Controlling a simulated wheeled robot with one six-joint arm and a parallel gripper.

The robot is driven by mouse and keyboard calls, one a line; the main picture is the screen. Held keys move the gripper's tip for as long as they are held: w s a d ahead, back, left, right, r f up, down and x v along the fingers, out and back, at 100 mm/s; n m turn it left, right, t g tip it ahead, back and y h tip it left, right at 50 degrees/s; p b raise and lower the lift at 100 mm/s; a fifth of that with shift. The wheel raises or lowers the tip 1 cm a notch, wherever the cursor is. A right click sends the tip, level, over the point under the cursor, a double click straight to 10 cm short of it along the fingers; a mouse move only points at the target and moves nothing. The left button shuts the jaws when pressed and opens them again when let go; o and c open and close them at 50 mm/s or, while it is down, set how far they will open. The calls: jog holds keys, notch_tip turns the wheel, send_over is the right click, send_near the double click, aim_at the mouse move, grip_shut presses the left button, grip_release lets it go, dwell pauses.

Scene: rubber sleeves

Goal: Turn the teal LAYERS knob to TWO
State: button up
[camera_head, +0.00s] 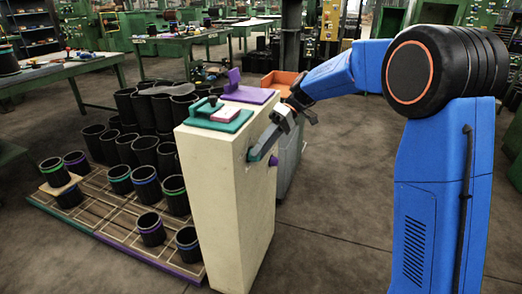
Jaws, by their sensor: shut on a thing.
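A cream cabinet (210,200) stands upright in the middle of the head view. A teal lever-like knob (261,147) sticks out from its right-hand side near the top, slanting up to the right. My gripper (283,121) is at the upper right end of this knob and is shut on it. The fingertips are small and partly hidden by the gripper's own body. No LAYERS lettering, scale or TWO mark is readable from here, so the knob's setting cannot be told.
A small purple knob (273,160) sits just below the teal one. A teal plate (218,116) and a purple plate (249,95) lie on the cabinet top. Black sleeves (151,229) with coloured bands stand on a wooden pallet at left. The floor at right is clear.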

jog(key=o, duration=1)
jog(key=shift+o, duration=0.2)
jog(key=v, duration=1.7)
jog(key=shift+w+d, duration=0.15)
jog(key=s+d+m+t+h, duration=0.1)
jog(key=s+d+m+t, duration=0.15)
jog(key=s, duration=0.45)
jog(key=s+d+f+m+t+h, duration=0.1)
jog(key=s+d+m, duration=0.1)
jog(key=s+d, duration=0.35)
jog(key=s+d+m+t+h, duration=0.1)
jog(key=s+m+t, duration=0.1)
jog(key=s, duration=0.6)
jog(key=s+d+f+m+t+h, duration=0.2)
jog(key=s+d+f, duration=0.3)
jog(key=s, duration=0.5)
jog(key=s+d+f+m+t+h, duration=0.2)
jog(key=s+d+f, duration=0.3)
jog(key=s+f, duration=0.3)
jog(key=shift+s+d+f+m+t+h, duration=0.2)
jog(key=shift+s+d+m+t+h, duration=0.15)
jog(key=shift+s+m+t, duration=0.6)
